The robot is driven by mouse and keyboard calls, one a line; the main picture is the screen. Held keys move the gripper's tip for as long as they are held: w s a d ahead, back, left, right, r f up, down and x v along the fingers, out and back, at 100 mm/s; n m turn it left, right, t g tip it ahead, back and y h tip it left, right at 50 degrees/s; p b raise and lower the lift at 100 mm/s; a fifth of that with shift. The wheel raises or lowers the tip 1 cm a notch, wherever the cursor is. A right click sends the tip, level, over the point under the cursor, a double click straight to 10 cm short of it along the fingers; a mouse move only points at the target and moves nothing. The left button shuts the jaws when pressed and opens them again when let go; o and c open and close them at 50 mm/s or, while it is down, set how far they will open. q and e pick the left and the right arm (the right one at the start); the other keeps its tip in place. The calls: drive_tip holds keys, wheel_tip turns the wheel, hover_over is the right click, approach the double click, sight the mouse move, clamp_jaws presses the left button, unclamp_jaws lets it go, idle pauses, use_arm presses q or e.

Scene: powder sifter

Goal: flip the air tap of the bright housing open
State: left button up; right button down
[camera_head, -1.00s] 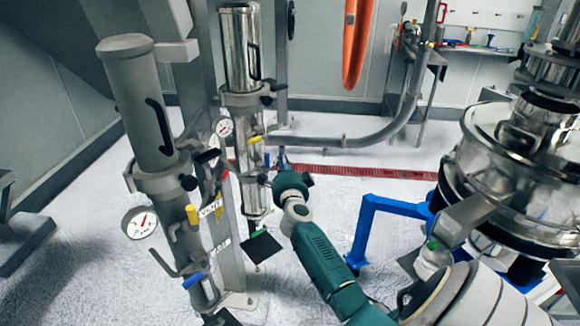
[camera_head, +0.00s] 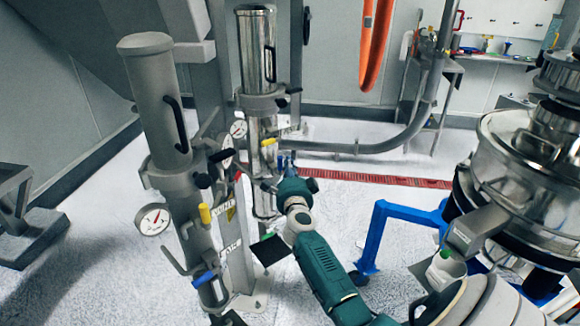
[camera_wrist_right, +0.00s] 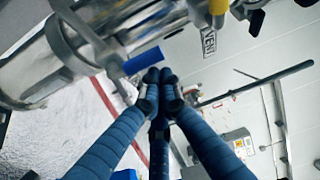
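The bright housing (camera_head: 256,50) is a shiny metal cylinder, upright behind a dull grey housing (camera_head: 158,90). Its blue tap handle (camera_wrist_right: 143,61) shows in the right wrist view, just left of the fingertips. A yellow tap (camera_wrist_right: 217,8) and a vent label (camera_wrist_right: 208,42) are above right of it. My right gripper (camera_wrist_right: 158,78) has its blue fingers drawn together, with nothing seen between them. The fingertips look close to the blue handle; I cannot tell whether they touch. In the head view my right wrist is beside the bright housing's lower part. My left gripper is out of view.
The dull housing has its own yellow tap (camera_head: 205,213), blue tap (camera_head: 203,278) and gauge (camera_head: 152,219). A blue frame (camera_head: 378,232) and a large steel sifter (camera_head: 520,150) stand at the right. An orange hose (camera_head: 375,50) hangs behind.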

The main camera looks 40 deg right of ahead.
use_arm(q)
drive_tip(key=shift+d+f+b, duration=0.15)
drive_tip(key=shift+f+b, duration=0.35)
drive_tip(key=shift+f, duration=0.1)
use_arm(e)
drive_tip(key=shift+a+n, duration=0.2)
drive_tip(key=shift+n, duration=0.2)
